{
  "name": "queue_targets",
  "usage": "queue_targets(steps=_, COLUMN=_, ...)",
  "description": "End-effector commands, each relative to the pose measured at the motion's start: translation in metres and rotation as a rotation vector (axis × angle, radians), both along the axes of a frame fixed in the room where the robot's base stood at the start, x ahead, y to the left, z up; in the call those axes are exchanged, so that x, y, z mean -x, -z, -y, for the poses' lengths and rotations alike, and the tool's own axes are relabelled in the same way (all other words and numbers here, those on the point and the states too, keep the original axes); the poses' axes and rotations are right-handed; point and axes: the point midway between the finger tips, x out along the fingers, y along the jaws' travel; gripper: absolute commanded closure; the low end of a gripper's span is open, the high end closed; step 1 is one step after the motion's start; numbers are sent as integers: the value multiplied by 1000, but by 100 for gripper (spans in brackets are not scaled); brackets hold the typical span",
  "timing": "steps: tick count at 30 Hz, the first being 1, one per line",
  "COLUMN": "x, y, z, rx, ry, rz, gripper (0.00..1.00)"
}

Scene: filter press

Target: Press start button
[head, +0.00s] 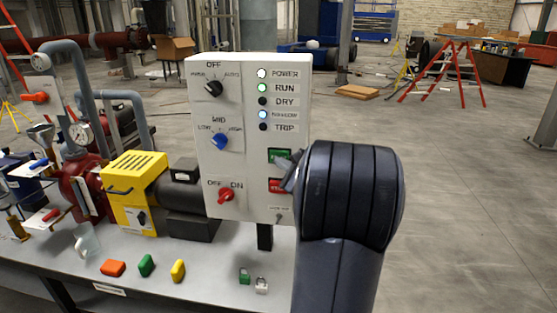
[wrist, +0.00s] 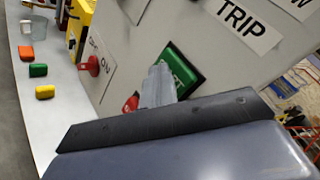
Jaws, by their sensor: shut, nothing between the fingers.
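The green start button (head: 277,154) is on the right side of the white control panel (head: 234,115). It also shows in the wrist view (wrist: 186,70), where its lettering is partly covered. My gripper (head: 294,168) is shut and empty, right in front of the panel beside the green button. In the wrist view its closed fingertips (wrist: 158,72) overlap the button's lower left part. I cannot tell whether they touch it. The red button (head: 275,186) sits just below the green one, partly hidden by my gripper. The POWER and RUN lamps are lit; DRY and TRIP are dark.
The panel also carries a black knob (head: 214,89), a blue knob (head: 220,141) and a red switch (head: 226,196). A yellow machine (head: 134,186) stands left of it. Coloured blocks and two padlocks lie on the bench (head: 205,276).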

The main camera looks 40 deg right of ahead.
Motion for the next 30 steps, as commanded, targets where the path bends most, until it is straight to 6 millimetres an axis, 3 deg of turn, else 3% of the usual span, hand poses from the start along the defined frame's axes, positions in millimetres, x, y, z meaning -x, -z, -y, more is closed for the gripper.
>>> queue_targets(steps=30, x=13, y=0, z=-15, rx=-1, ry=0, rz=0, gripper=100)
